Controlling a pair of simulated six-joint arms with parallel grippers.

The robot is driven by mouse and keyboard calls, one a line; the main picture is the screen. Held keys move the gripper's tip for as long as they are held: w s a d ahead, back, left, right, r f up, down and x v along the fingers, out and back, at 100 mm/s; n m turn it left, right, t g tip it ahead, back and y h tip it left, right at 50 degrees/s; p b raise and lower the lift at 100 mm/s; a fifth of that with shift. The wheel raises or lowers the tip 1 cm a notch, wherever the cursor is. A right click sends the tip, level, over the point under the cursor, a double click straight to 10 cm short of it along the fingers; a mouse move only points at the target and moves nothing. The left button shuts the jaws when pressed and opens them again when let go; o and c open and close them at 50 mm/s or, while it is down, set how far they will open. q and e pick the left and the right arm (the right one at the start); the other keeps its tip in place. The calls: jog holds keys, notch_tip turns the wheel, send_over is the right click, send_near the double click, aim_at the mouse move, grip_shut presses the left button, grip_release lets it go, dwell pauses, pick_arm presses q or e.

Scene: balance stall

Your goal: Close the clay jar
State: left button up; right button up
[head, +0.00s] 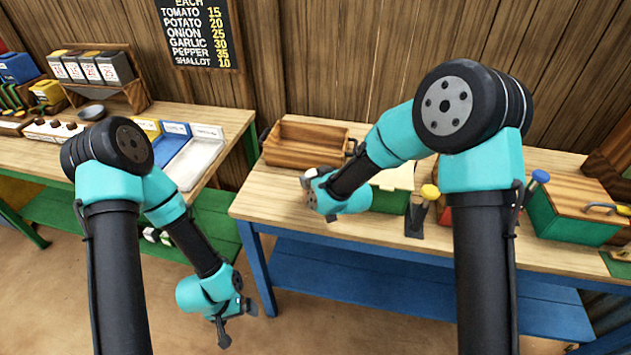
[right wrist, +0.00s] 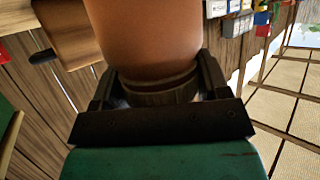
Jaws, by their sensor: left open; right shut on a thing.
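In the right wrist view, the orange-brown clay jar (right wrist: 150,38) fills the upper middle and narrows towards my right gripper (right wrist: 160,85). The gripper is shut on a darker, ridged round band (right wrist: 160,97) at the jar's near end. I cannot tell whether this band is the jar's own neck or foot, or its lid. In the head view, my right gripper (head: 320,174) is over the left part of the wooden table, close to the open wooden crate; the jar cannot be made out there. My left gripper (head: 234,322) is open and empty, low in front of the gap between the tables.
The open wooden crate (head: 295,153) stands at the table's back left. A green box (head: 390,196), a yellow-topped tool (head: 429,192) and a green chest with a wooden lid (head: 566,218) stand further right. The left table (head: 165,113) holds trays and containers. The front left tabletop is clear.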

jog(key=shift+r, duration=1.5)
jog(key=shift+s, duration=0.25)
jog(key=s+r, duration=0.1)
jog(key=s, duration=1.4)
jog(key=shift+s+r, duration=0.25)
jog(key=w+d+r+m+t+h, duration=0.1)
jog(key=w+d+r+m+h, duration=0.2)
jog(key=d+r, duration=0.3)
jog(key=w+d+r+m+t+h, duration=0.1)
jog(key=w+d+r+m+h, duration=0.2)
jog(key=d, duration=1.2)
notch_tip(320, 180, up, 3)
jog(key=shift+w+r+h, duration=0.1)
jog(key=shift+w+h, duration=0.5)
jog(key=shift+w, duration=0.1)
jog(key=shift+a, duration=0.1)
jog(key=s+a+f+n+g+y, duration=0.1)
jog(key=a+f+n+y, duration=0.1)
jog(key=a+f+y, duration=0.1)
jog(key=s+a+f+n+g+y, duration=0.1)
jog(key=a+f+n+y, duration=0.2)
jog(key=a+f, duration=0.2)
jog(key=s+a+f+n+g+y, duration=0.1)
jog(key=s+a+f+n+y, duration=0.1)
jog(key=a+f, duration=0.3)
jog(key=shift+a+n+y, duration=0.3)
jog(key=shift+a+y, duration=0.1)
jog(key=shift+a, duration=1.25)
